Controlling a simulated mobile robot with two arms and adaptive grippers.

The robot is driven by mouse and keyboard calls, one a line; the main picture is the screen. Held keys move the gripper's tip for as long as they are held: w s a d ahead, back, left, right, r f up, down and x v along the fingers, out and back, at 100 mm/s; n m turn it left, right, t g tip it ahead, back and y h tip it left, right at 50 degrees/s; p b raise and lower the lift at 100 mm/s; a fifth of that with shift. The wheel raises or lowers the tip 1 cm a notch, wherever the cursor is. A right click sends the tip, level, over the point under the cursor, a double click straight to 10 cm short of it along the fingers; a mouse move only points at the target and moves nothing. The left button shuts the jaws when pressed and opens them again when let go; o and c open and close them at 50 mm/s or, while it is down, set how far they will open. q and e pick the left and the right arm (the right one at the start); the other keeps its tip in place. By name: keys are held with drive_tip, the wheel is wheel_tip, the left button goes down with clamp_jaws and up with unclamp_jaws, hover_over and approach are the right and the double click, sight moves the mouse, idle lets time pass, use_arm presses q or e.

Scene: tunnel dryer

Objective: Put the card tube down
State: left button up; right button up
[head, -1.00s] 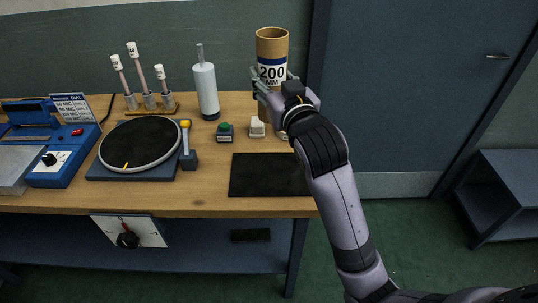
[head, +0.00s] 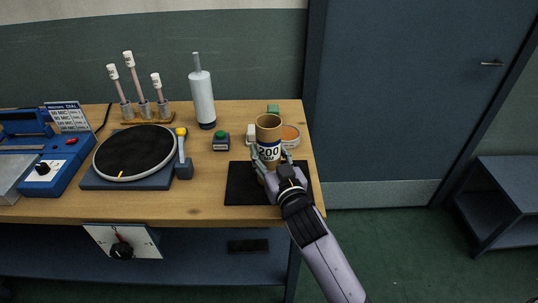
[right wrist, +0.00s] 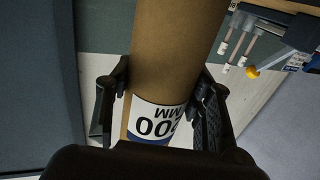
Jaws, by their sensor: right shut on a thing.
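The card tube (head: 268,130) is brown with a white and blue band marked 200 MM. In the head view it stands about upright over the back part of the black mat (head: 245,184) on the bench. My right gripper (head: 273,165) is shut around its labelled part. In the right wrist view the card tube (right wrist: 176,50) runs between the two fingers of the gripper (right wrist: 163,105). The tube's lower end is hidden behind the gripper, so I cannot tell whether it touches the mat. My left gripper is not in view.
Behind the tube are a round orange-topped dish (head: 290,134) and a small green item (head: 273,110). The mat's left part is clear.

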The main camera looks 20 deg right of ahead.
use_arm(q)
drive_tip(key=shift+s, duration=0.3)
use_arm(e)
drive_tip(key=shift+f, duration=0.1)
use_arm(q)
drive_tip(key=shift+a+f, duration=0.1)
use_arm(e)
drive_tip(key=o, duration=1.2)
drive_tip(key=shift+f, duration=0.15)
drive_tip(key=shift+c, duration=0.2)
drive_tip(key=shift+s, duration=0.1)
drive_tip(key=s, duration=0.5)
drive_tip(key=s+b, duration=0.1)
drive_tip(key=s, duration=0.4)
drive_tip(key=shift+s+d, duration=0.2)
drive_tip(key=shift+s, duration=0.15)
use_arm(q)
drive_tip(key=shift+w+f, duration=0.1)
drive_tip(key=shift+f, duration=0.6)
use_arm(e)
drive_tip(key=shift+s, duration=0.6)
